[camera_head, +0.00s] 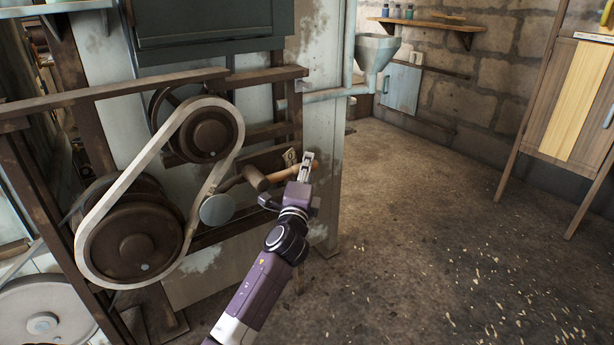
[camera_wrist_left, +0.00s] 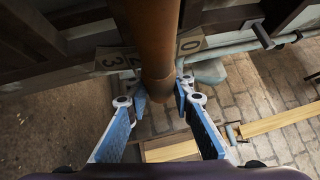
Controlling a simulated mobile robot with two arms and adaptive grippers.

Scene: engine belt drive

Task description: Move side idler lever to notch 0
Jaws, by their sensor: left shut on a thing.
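The side idler lever shows in the head view as a brown-orange handle (camera_head: 280,174) reaching right from the frame, with a pale round idler disc (camera_head: 217,209) to its left near the belt. My left gripper (camera_head: 307,163) is at the handle's right end. In the left wrist view the brown handle (camera_wrist_left: 159,40) runs down between the blue fingers of my left gripper (camera_wrist_left: 161,98), which is shut on it. A plate with notch numbers (camera_wrist_left: 108,61) lies behind the handle. The figures 3 and 2 show left of the handle and 0 right of it. The handle covers the spot between 2 and 0.
A light belt (camera_head: 139,169) loops around an upper pulley (camera_head: 207,135) and a larger lower pulley (camera_head: 137,243). Wooden beams (camera_head: 115,88) frame the drive. A wooden cabinet (camera_head: 570,100) stands far right.

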